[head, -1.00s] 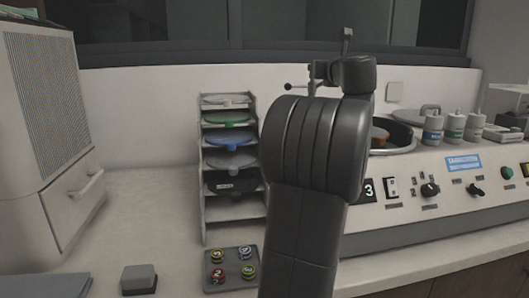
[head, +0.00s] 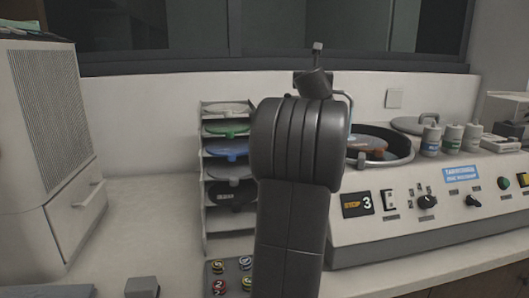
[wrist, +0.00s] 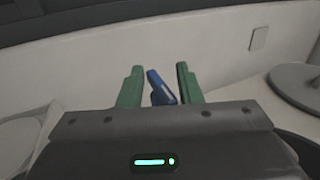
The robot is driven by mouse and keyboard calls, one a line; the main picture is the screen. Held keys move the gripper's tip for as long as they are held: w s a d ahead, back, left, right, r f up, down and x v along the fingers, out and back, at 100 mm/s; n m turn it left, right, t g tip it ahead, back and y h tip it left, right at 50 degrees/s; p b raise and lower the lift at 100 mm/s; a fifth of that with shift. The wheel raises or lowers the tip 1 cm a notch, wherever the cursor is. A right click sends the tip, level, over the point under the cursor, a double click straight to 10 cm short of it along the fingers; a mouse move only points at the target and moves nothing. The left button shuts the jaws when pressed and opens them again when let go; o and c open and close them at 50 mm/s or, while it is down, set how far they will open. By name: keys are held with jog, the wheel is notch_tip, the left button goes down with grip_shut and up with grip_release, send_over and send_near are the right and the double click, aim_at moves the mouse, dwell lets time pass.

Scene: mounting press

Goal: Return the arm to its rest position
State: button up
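My gripper (head: 317,47) points up at the top of my raised dark arm, in front of the wall and window in the head view. Its fingers are seen edge-on there. In the wrist view its two green fingers (wrist: 160,67) stand apart. A tilted blue piece with a pale mark (wrist: 161,88) shows between them, with a gap to the left finger. I cannot tell what it is or how far behind the fingers it lies. My arm hides part of the rack and of the machine behind it.
A rack (head: 205,218) of coloured discs stands left of my arm, above a tray of numbered pieces (head: 218,267). A control panel (head: 400,235) with knobs and a round bowl (head: 402,146) lies to the right. A grey cabinet (head: 40,150) is at the far left.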

jog(key=shift+r+m+g+h+p, duration=0.3)
jog(key=shift+m+h+p, duration=0.55)
jog(key=shift+p, duration=0.7)
jog(key=shift+f+h+p, duration=0.2)
jog(key=shift+h+p, duration=0.25)
jog(key=shift+p, duration=0.05)
jog(key=shift+f, duration=0.15)
